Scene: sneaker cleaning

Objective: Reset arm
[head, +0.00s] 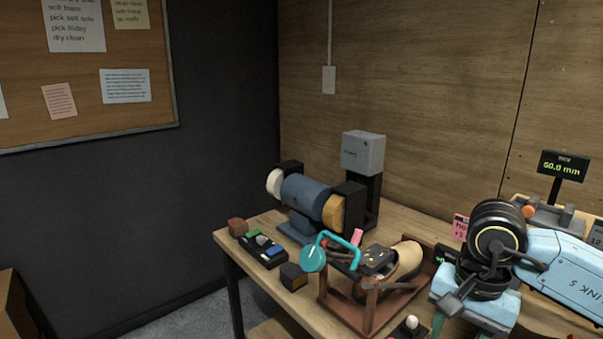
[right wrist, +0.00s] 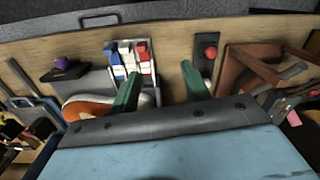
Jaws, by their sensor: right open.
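My right arm (head: 560,270) comes in from the right in the head view, with its wrist over the right part of the workbench. My right gripper's two green fingers are wide apart in the right wrist view (right wrist: 161,88), with nothing held between them. An orange and white sneaker (right wrist: 88,107) lies partly hidden behind the left finger. Another shoe, tan and dark (head: 405,258), rests in a reddish wooden stand (head: 345,316) in the head view, left of my right wrist. My left gripper is not in view.
A blue bench polisher (head: 305,195) stands at the back of the bench. A teal-handled tool with a round disc (head: 313,258) is in front. A holder with red, white and blue pieces (right wrist: 130,62) and a red button (right wrist: 211,52) lie beyond my fingers.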

